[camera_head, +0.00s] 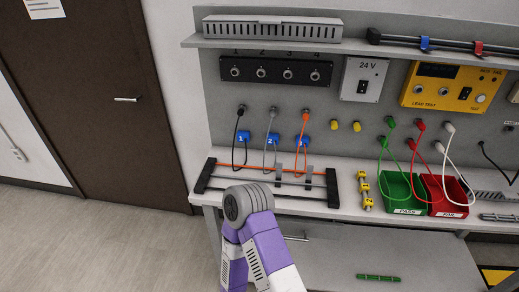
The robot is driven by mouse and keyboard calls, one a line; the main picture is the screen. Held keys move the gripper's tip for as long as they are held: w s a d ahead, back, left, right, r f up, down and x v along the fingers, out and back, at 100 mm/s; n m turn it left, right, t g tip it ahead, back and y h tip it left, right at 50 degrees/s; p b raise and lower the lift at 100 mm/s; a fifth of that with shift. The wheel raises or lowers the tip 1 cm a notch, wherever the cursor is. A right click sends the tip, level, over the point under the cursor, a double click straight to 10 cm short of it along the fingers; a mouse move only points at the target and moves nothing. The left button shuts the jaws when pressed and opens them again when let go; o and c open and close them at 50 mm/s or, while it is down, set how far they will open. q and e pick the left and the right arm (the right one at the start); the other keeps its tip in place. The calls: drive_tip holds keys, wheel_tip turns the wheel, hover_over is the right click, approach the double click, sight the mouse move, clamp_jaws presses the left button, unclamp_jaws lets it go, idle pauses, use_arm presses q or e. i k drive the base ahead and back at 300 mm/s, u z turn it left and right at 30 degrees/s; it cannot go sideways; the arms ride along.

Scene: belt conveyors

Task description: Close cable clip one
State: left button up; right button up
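A black-ended rack (333,188) lies on the bench, with an orange line along its back edge. Two small grey upright pieces stand on it, one near the middle (278,173) and one to its right (309,175); they may be clips, but I cannot tell whether they are open or shut. Blue tags on hanging cables read 1 (243,137) and 2 (272,139); a third blue tag (303,141) hangs on the orange cable. A purple and white arm of mine covers part of the rack's front edge. Neither gripper shows.
Yellow pieces (365,190) stand right of the rack, then a green PASS bin (402,193) and a red FAIL bin (446,195). A yellow lead tester (452,87) is on the panel. A green strip (378,278) lies on the lower surface.

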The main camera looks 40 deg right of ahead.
sight(279, 165)
drive_tip(key=i, duration=3.1)
drive_tip(key=z, duration=4.9)
